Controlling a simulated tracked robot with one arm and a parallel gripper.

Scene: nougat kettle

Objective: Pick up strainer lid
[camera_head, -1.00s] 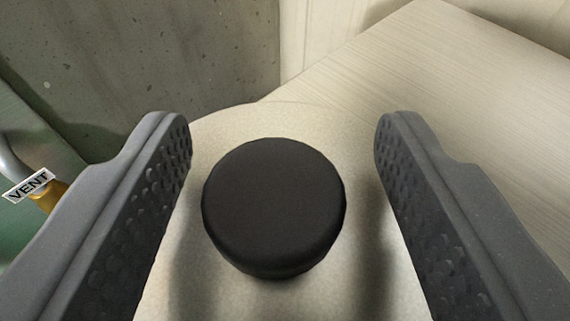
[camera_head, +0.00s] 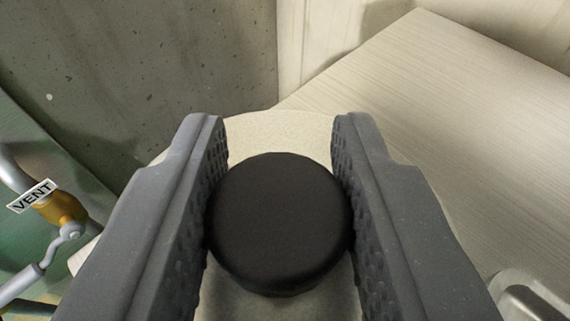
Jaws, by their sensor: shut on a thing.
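The strainer lid (camera_head: 275,126) is a pale, speckled round disc, partly hidden behind my fingers. A black round knob (camera_head: 280,222) stands up from it in the middle of the view. My gripper (camera_head: 280,205) has one finger on each side of the knob, and both pads press against its sides. My gripper is shut on the knob. I cannot tell whether the lid still rests on what is under it.
A pale wood-grained surface (camera_head: 430,110) lies at the right, with a metal part (camera_head: 525,300) at the lower right. A grey concrete wall (camera_head: 180,60) rises behind. At the left are a pipe with a VENT tag (camera_head: 33,196) and a brass fitting (camera_head: 62,208).

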